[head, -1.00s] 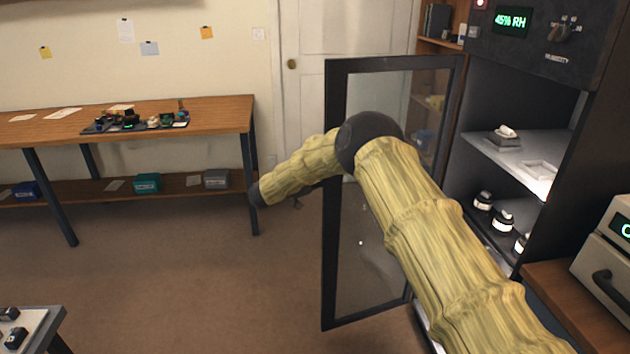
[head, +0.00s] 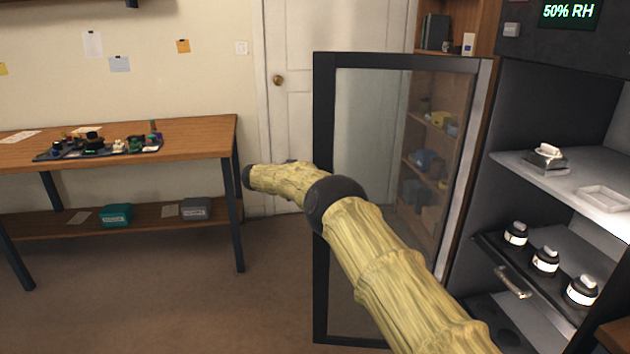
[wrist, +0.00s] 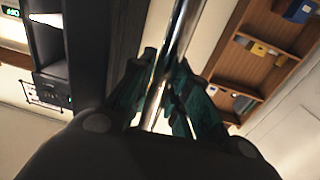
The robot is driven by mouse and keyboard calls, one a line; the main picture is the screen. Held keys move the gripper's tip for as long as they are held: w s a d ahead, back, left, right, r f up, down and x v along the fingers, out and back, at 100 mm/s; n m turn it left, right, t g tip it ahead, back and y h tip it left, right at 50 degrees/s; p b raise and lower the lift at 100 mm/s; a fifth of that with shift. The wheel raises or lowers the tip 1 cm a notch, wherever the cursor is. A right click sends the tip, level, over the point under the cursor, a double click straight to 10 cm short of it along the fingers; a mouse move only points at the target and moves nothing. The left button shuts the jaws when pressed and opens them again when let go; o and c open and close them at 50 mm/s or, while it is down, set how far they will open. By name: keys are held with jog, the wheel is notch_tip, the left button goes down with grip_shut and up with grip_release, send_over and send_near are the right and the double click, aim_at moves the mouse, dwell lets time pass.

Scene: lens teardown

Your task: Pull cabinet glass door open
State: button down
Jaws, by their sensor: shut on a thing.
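The cabinet (head: 560,100) stands at the right in the head view. Its black-framed glass door (head: 325,280) stands open, swung out to the left of the cabinet. My arm crosses in front of the door, and its far end reaches past the door's outer edge, so the gripper is hidden in the head view. In the wrist view, my gripper (wrist: 160,95) has its dark green fingers shut around a shiny metal bar handle (wrist: 182,35). The dark door frame (wrist: 110,40) runs beside the handle.
Inside the cabinet, a shelf (head: 520,170) holds a small item, and several dark jars (head: 545,262) stand on a lower pull-out shelf with a handle (head: 513,283). A wooden workbench (head: 200,140) stands at the left. The floor (head: 180,310) between bench and door is clear.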

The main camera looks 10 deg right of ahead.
jog(key=shift+w+d, duration=0.45)
jog(key=shift+d, duration=0.05)
jog(key=shift+a, duration=0.1)
jog(key=c, duration=1.3)
grip_release()
jog(key=shift+c, duration=0.2)
jog(key=shift+a, duration=0.25)
